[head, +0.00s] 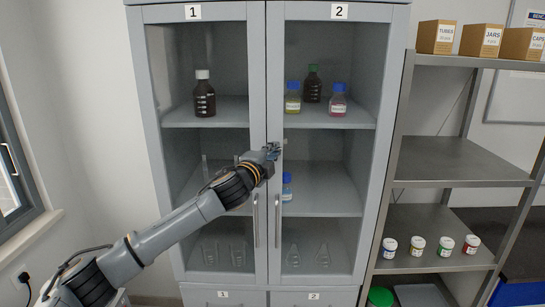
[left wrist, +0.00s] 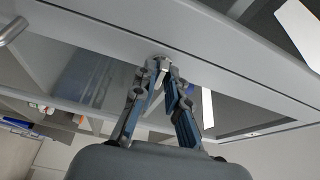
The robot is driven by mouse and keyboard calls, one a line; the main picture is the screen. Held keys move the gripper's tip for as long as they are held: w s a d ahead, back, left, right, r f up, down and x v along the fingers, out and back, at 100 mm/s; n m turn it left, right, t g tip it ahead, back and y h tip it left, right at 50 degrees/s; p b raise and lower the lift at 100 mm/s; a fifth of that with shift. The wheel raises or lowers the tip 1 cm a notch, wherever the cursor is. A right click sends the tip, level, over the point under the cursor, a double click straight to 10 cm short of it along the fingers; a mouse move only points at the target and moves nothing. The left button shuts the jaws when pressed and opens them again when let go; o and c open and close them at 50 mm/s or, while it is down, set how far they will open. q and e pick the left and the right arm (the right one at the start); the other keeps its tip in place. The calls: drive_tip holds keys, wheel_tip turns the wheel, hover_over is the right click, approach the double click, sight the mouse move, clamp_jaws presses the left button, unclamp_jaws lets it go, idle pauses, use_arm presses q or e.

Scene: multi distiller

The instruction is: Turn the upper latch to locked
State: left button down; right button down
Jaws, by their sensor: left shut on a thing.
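The upper latch (left wrist: 162,66) is a small metallic piece on the door frame, seen between my fingertips in the left wrist view. In the head view it sits at the seam between the two cabinet doors, mostly hidden by my gripper. My left gripper (head: 273,150) reaches it from the lower left. In the left wrist view my left gripper (left wrist: 160,68) is shut on the latch, with both fingertips at its sides. Its exact turn angle is hard to tell. My right gripper is in neither view.
The grey cabinet has glass doors marked 1 (head: 193,12) and 2 (head: 339,11), both looking closed, with vertical handles (head: 277,221) below the latch. Bottles (head: 204,94) and flasks stand inside. A metal shelf rack (head: 458,160) with boxes and small jars stands at the right.

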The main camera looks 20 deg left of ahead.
use_arm(q)
drive_tip(key=n+t+y+b, duration=0.1)
drive_tip(key=n+b, duration=0.4)
drive_tip(key=b, duration=0.1)
drive_tip(key=n+t+y+b, duration=0.1)
drive_tip(key=n+y+b, duration=0.1)
drive_tip(key=n+b, duration=0.3)
drive_tip(key=f+n+t+y+b, duration=0.1)
drive_tip(key=n+y+b, duration=0.1)
drive_tip(key=n+b, duration=0.4)
drive_tip(key=shift+d+t+b, duration=0.3)
drive_tip(key=shift+t+b, duration=0.1)
drive_tip(key=shift+b, duration=1.05)
drive_tip(key=n+y+b, duration=0.1)
drive_tip(key=n, duration=0.1)
drive_tip(key=n+y+b, duration=0.2)
drive_tip(key=n, duration=0.1)
drive_tip(key=shift+r, duration=0.2)
drive_tip(key=shift+r+n, duration=0.15)
drive_tip(key=shift+n, duration=0.25)
drive_tip(key=c, duration=1.4)
unclamp_jaws()
drive_tip(key=shift+w, duration=0.15)
drive_tip(key=v, duration=0.7)
drive_tip(key=shift+s+d, duration=0.15)
drive_tip(key=shift+s, duration=0.1)
